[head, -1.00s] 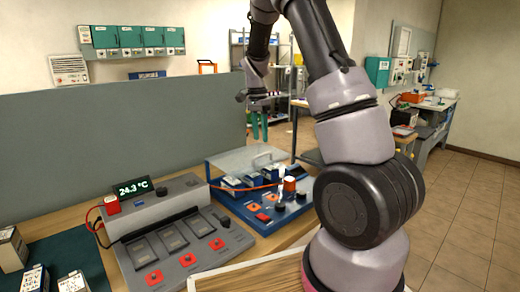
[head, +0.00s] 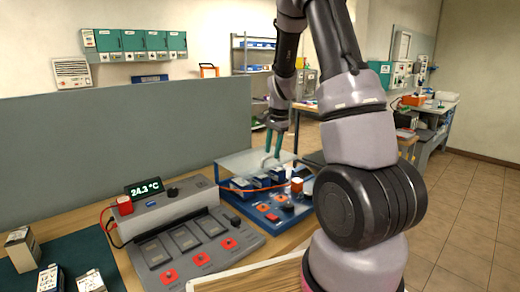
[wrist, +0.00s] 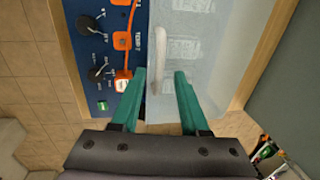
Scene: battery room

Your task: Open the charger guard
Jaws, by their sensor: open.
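The charger guard (head: 238,160) is a clear lid, lowered over the back part of the blue charger (head: 240,207). In the wrist view the guard (wrist: 205,50) is a pale see-through panel with a white handle (wrist: 172,49) near its edge. My gripper (head: 273,150) is above the guard's right part, its teal fingers pointing down. In the wrist view my gripper (wrist: 160,76) is open, with one finger on each side of the handle's near end. I cannot tell whether a finger touches it.
A grey charger unit (head: 190,240) with a 24.3 °C display (head: 146,187) stands to the left. An orange cable (head: 262,188) crosses the blue charger. A grey partition (head: 120,150) rises behind the bench. Battery blocks (head: 22,250) stand at far left.

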